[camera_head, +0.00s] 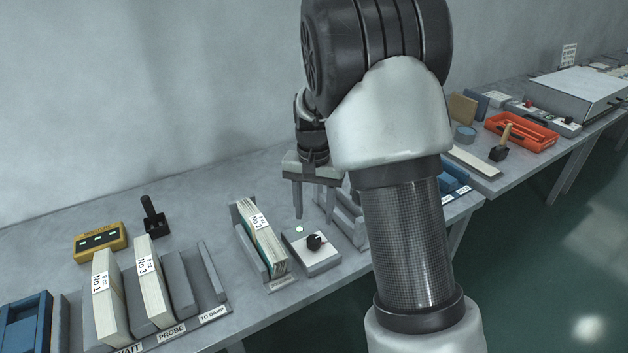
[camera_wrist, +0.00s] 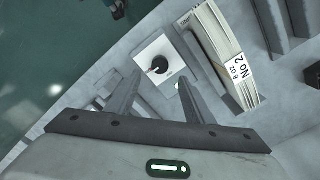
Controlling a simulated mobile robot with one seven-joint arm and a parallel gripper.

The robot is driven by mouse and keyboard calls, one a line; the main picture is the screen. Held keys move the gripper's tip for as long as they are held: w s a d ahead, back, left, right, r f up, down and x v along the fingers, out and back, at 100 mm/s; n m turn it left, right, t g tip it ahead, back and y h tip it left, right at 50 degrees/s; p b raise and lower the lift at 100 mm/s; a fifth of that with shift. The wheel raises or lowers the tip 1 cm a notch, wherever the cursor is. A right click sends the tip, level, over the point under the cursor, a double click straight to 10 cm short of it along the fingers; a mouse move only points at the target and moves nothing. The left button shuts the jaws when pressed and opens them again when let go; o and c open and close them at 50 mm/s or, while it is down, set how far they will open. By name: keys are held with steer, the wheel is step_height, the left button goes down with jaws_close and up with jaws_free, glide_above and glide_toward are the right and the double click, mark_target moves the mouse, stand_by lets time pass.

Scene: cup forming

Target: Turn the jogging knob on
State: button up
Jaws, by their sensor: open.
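The jogging knob (camera_head: 315,242) is a black round knob with a pale pointer line, on a small white box (camera_head: 322,261) on the bench.
A paper stack labelled No 2 (camera_head: 262,240) stands in a grey holder close left of the knob box. Grey upright plates (camera_head: 348,217) stand close on its right. Stacks No 3 (camera_head: 153,280) and No 1 (camera_head: 108,298) and a yellow device (camera_head: 100,242) are farther left.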

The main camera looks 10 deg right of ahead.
step_height(320, 180, up, 9)
steer(key=shift+p, duration=0.4)
steer(key=s+r+n+t+p, duration=0.3)
steer(key=s+r+p, duration=0.3)
steer(key=s+r, duration=0.8)
steer(key=s+r+n+t+p, duration=0.2)
steer(key=s+r, duration=0.3)
steer(key=s, duration=0.6)
steer(key=shift+r+n+t+p, duration=0.3)
steer(key=shift+r+p, duration=0.1)
steer(key=shift+p, duration=0.5)
